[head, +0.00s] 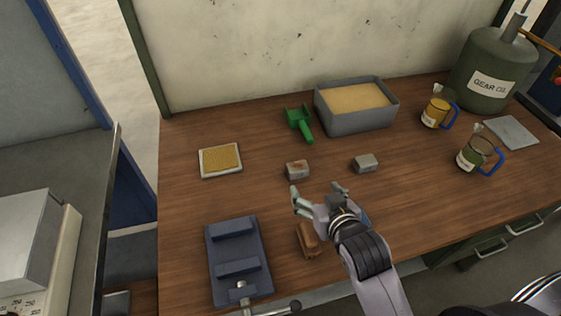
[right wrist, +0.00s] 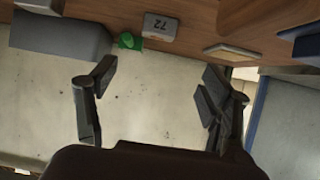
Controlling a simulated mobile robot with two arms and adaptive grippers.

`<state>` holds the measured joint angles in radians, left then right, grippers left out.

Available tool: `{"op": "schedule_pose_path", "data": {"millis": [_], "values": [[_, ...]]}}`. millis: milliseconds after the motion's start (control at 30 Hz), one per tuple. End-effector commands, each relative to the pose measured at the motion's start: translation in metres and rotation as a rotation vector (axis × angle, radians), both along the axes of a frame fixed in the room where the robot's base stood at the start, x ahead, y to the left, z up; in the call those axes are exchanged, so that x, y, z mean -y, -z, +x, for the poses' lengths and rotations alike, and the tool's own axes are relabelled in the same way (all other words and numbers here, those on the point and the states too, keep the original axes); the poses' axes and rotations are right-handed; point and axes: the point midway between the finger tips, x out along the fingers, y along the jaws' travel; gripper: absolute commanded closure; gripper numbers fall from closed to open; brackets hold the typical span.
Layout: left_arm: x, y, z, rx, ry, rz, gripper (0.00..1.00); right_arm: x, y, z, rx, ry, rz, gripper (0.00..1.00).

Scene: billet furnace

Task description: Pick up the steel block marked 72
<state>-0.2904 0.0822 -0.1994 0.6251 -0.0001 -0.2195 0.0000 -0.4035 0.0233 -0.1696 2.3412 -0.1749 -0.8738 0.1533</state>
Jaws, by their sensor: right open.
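A small grey block with a brownish patch on top (head: 298,169) lies on the wooden table, just beyond my right gripper. A second grey block (head: 366,162) lies to its right. The numbers cannot be read in the head view. In the right wrist view a block marked 72 (right wrist: 162,27) lies near the green scoop; by its place it appears to be the left block. My right gripper (head: 320,192) is open and empty, apart from both blocks. Its fingers (right wrist: 155,100) show spread in the right wrist view. My left gripper is not in view.
Behind the blocks are a green scoop (head: 301,122) and a grey bin of sand-coloured material (head: 322,109). A pad tray (head: 205,170) is at left. A blue vise-like fixture (head: 238,254) and brown item (head: 308,240) are in front. Jugs (head: 478,154) stand right.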

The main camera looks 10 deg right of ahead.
Motion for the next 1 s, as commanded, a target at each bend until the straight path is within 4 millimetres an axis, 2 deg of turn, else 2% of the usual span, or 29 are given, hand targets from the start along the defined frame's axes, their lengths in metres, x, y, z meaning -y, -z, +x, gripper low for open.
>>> {"op": "schedule_pose_path", "data": {"millis": [100, 167, 267, 400, 500, 700, 867, 1000], "values": [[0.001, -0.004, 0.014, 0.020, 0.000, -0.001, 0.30, 0.000, 0.004, 0.009, 0.000, -0.008, -0.022, 0.27], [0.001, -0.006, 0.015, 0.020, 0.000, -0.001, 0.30, 0.000, 0.008, 0.018, -0.001, -0.007, -0.021, 0.27], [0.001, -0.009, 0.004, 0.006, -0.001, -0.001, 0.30, -0.001, 0.018, 0.036, -0.001, -0.007, -0.020, 0.27], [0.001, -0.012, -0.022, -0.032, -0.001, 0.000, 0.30, -0.001, 0.031, 0.060, 0.000, -0.006, -0.019, 0.27], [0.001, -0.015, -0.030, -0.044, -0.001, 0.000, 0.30, -0.002, 0.041, 0.077, -0.001, -0.007, -0.018, 0.27], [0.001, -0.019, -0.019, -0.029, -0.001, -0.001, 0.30, -0.003, 0.055, 0.100, -0.001, -0.006, -0.017, 0.27], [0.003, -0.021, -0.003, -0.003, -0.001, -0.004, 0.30, -0.003, 0.059, 0.106, 0.000, -0.006, -0.017, 0.27], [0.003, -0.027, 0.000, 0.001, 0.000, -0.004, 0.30, -0.002, 0.062, 0.117, 0.000, -0.006, -0.017, 0.27]]}}
